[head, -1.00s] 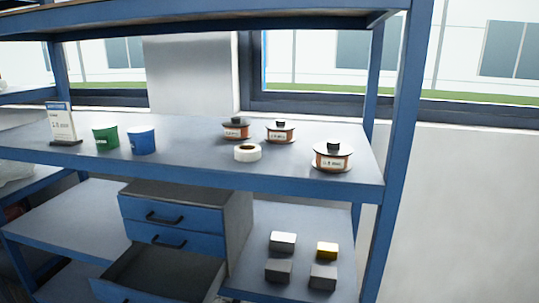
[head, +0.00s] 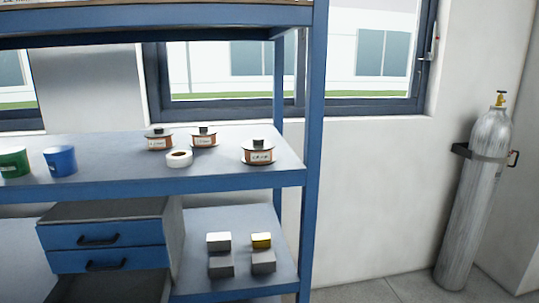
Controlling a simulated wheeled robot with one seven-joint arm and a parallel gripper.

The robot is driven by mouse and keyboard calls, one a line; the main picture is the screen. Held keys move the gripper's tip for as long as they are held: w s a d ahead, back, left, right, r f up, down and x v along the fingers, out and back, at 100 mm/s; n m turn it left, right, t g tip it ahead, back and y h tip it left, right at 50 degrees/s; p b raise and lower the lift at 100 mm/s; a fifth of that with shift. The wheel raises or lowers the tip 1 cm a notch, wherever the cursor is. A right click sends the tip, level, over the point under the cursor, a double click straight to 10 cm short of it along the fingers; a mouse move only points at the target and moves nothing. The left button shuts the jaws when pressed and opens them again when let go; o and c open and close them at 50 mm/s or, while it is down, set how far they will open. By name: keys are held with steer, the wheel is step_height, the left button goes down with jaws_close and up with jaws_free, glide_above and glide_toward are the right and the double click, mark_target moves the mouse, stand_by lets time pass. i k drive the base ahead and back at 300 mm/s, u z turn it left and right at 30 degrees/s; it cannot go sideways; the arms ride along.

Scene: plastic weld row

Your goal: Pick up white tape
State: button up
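The white tape (head: 179,159) is a small white roll with a dark centre hole. It lies flat on the blue shelf unit's middle shelf (head: 120,180), towards the shelf's right part. Two orange-brown spools with dark tops, the left one (head: 158,140) and the right one (head: 204,138), stand just behind it. A third spool (head: 258,152) stands to its right near the shelf's end. The tape is fully visible with nothing on top of it. My gripper is not in view.
Green (head: 14,162) and blue (head: 60,161) cups stand left on the shelf. Below are a blue drawer unit (head: 105,235) with its lowest drawer open and several small blocks (head: 220,264). A blue post (head: 312,150) bounds the right end. A gas cylinder (head: 475,200) stands at the far right.

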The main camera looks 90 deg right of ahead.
mark_target(180, 159)
steer(key=z, duration=2.3)
steer(key=i, duration=0.45)
steer(key=z, duration=0.05)
steer(key=k, duration=0.5)
steer(key=u, duration=2.5)
steer(key=k, duration=1.05)
steer(key=z, duration=1.1)
steer(key=i, duration=0.2)
steer(key=u, duration=0.1)
